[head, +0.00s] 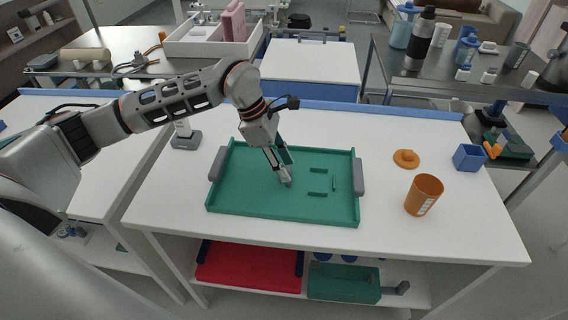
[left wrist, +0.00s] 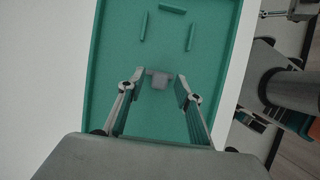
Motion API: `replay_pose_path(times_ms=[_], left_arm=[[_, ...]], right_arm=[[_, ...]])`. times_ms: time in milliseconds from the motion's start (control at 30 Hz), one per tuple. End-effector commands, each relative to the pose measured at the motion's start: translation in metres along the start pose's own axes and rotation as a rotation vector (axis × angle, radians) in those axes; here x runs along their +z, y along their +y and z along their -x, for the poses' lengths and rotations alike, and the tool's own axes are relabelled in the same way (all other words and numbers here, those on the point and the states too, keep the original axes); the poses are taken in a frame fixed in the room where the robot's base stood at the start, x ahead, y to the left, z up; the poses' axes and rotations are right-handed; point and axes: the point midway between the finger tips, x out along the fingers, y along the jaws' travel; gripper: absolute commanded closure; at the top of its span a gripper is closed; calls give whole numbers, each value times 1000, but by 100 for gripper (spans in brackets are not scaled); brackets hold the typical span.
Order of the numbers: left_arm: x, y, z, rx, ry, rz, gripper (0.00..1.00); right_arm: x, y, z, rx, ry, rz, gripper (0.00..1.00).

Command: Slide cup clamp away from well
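A green tray (head: 240,200) with grey end handles lies on the white table. Thin raised green ridges on its floor mark out the well (head: 319,182), with nothing visible between them. The small grey cup clamp (left wrist: 159,79) sits on the tray floor outside the ridges, at the well's open side. My left gripper (left wrist: 160,82) points down over the tray; its two fingers stand apart on either side of the clamp, with gaps showing. In the head view the left gripper (head: 282,172) mostly hides the clamp. My right gripper is in neither view.
An orange cup (head: 423,195), an orange lid-like disc (head: 406,158) and a blue box (head: 468,157) stand right of the tray. A grey-based white stand (head: 185,138) is at its back left. Red (head: 250,268) and green (head: 343,283) trays lie on the shelf below.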

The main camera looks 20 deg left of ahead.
Motion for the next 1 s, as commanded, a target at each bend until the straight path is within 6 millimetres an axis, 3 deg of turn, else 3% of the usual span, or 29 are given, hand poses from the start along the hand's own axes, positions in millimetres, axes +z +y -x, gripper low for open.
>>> replay_pose_path(times_ms=[33,167,733,767,833,1000], left_arm=[[0,0,0,0,0,0,68],[0,0,0,0,0,0,100],[-14,0,6,-1,-1,-1,100],[-14,0,6,-1,0,-1,80],[-14,0,6,-1,0,-1,65],[-14,0,6,-1,0,-1,65]], right_arm=[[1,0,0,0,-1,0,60],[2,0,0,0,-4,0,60],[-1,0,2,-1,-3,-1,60],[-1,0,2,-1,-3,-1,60],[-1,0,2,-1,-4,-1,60],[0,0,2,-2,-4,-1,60]])
